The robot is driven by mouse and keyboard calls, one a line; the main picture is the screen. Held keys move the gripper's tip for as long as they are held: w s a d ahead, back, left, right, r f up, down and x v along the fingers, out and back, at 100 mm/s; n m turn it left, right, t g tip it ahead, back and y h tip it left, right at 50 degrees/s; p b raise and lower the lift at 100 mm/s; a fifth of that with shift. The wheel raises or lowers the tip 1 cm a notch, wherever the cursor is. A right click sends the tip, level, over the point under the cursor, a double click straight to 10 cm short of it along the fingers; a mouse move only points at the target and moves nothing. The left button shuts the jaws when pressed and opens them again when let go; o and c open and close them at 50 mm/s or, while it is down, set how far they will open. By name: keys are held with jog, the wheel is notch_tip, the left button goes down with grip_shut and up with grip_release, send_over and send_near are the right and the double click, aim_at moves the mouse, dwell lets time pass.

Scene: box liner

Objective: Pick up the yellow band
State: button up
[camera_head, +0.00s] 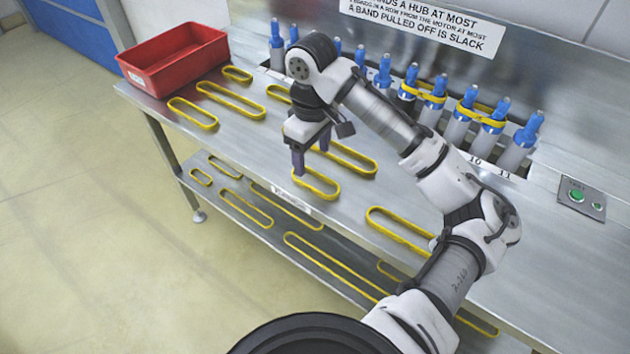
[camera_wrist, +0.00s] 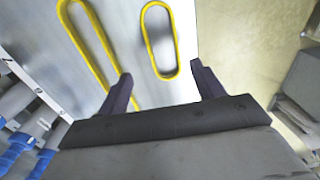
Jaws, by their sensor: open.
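Several yellow bands lie flat on the metal bench; I cannot tell which one the task means. A short yellow band (camera_head: 338,187) lies just below my gripper (camera_head: 311,156), near the bench's front edge. A longer yellow band (camera_head: 374,168) lies behind it, partly hidden by my gripper. In the wrist view, my gripper (camera_wrist: 160,73) is open and pointing down, with nothing between its fingers. There the short band (camera_wrist: 168,76) shows between and beyond the fingertips, and the longer band (camera_wrist: 65,22) runs past the left finger.
A red bin (camera_head: 175,68) stands at the bench's far left. A row of blue-topped hubs (camera_head: 465,112) lines the back, some with yellow bands around them. A control box with a green button (camera_head: 577,195) is at right. More bands lie on the lower shelf (camera_head: 230,212).

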aim_at(313, 183)
jog(key=shift+s+f, duration=0.2)
jog(key=shift+f, duration=0.7)
jog(key=shift+s+f, duration=0.15)
jog(key=shift+f, duration=0.75)
jog(key=shift+s+f, duration=0.2)
jog(key=shift+f, duration=0.7)
jog(key=shift+c, duration=0.2)
jog(key=c, duration=1)
jog(key=shift+r, duration=0.2)
notch_tip(313, 183, up, 20)
jog(key=shift+f+p, duration=0.1)
jog(key=shift+p, duration=0.35)
